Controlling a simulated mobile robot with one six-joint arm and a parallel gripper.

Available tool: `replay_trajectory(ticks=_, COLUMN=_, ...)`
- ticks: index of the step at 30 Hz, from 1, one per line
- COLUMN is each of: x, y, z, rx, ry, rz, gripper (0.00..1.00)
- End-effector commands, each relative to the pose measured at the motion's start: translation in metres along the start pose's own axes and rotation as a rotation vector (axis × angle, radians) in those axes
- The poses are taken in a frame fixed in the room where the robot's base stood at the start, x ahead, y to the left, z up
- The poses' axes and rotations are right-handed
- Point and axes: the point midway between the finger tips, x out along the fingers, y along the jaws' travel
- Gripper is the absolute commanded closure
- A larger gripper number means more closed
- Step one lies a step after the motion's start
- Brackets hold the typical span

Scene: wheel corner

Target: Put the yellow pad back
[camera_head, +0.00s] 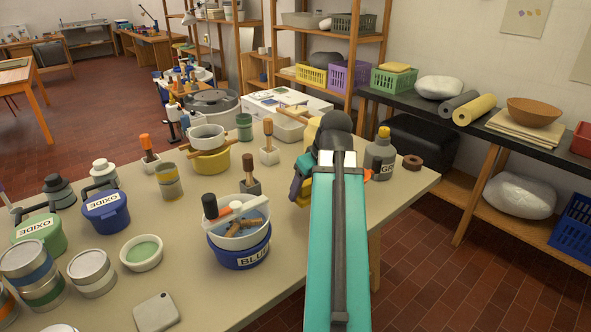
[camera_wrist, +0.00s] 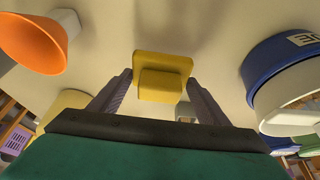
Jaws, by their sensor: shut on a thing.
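The yellow pad (camera_wrist: 163,65) is a small blocky piece in the middle of the wrist view. My gripper (camera_wrist: 160,82) has a finger on each side of it and is shut on it. The pale tabletop shows beyond the pad; I cannot tell whether the pad touches it. In the head view my teal arm reaches over the right part of the worktable (camera_head: 205,290) and hides most of the gripper and pad.
The blue tub (camera_head: 240,254) stands left of my arm and also shows at right in the wrist view (camera_wrist: 262,72). An orange cone (camera_wrist: 32,42) is at upper left there. A grey bottle (camera_head: 380,158) stands right of my arm.

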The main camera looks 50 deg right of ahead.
Motion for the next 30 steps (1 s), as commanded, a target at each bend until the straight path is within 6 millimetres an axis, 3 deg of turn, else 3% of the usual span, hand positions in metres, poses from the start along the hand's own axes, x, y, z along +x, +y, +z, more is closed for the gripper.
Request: replay_trajectory(ticks=30, x=0.003, y=0.006, z=-0.015, rx=-0.002, ry=0.0, rz=-0.004, gripper=0.51)
